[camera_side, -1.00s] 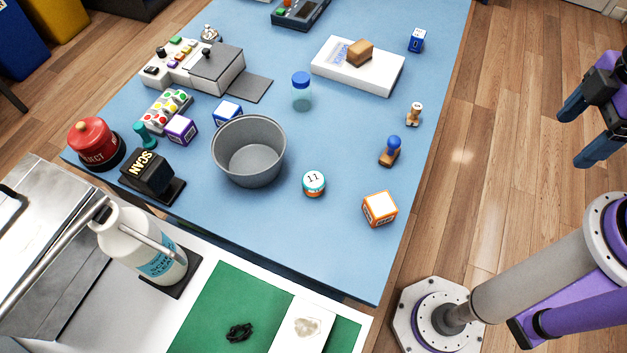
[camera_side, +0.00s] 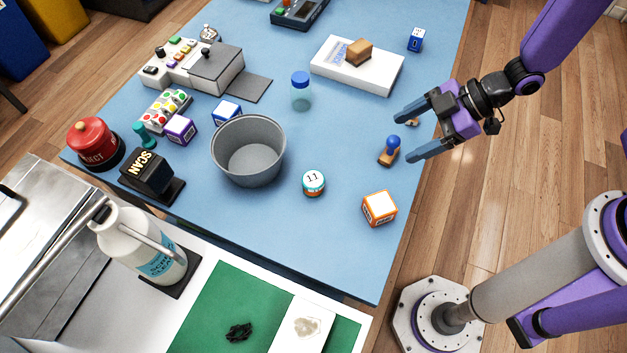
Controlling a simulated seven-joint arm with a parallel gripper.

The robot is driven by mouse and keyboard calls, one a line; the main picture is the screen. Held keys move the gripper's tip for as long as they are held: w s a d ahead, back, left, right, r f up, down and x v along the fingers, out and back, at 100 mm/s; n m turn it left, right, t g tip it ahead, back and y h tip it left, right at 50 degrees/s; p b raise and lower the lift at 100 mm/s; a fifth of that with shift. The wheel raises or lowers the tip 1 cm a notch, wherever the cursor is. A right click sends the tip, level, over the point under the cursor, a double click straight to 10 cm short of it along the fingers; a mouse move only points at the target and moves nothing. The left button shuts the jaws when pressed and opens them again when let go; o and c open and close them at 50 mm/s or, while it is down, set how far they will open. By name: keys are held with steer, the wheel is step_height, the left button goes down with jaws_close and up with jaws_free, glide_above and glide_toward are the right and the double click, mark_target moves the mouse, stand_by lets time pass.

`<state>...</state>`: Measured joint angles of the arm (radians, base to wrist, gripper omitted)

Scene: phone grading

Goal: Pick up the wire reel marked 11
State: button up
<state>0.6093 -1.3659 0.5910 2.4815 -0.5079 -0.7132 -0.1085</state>
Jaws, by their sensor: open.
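The wire reel marked 11 (camera_side: 313,184) sits on the blue table, its white top with the number facing up and a teal and orange side. It stands apart from its neighbours, right of the grey bowl. My gripper (camera_side: 402,138) is open and empty, over the table's right edge, up and to the right of the reel. Its two fingers point left, and a stamp with a blue knob (camera_side: 389,150) shows between them in the picture. One finger partly hides another small stamp behind it.
A grey bowl (camera_side: 249,152) stands left of the reel and an orange-edged box (camera_side: 379,208) to its right. A clear bottle with a blue cap (camera_side: 301,91) stands farther back. The blue table (camera_side: 300,235) is bare in front of the reel.

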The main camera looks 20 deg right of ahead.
steer(key=a+f+y, duration=0.1)
steer(key=f+y, duration=0.1)
steer(key=y, duration=0.2)
glide_toward(318, 178)
steer(key=shift+g, duration=0.3)
steer(key=x, duration=0.9)
steer(key=shift+w+a, duration=0.25)
steer(key=c, duration=1.1)
steer(key=shift+r, duration=0.1)
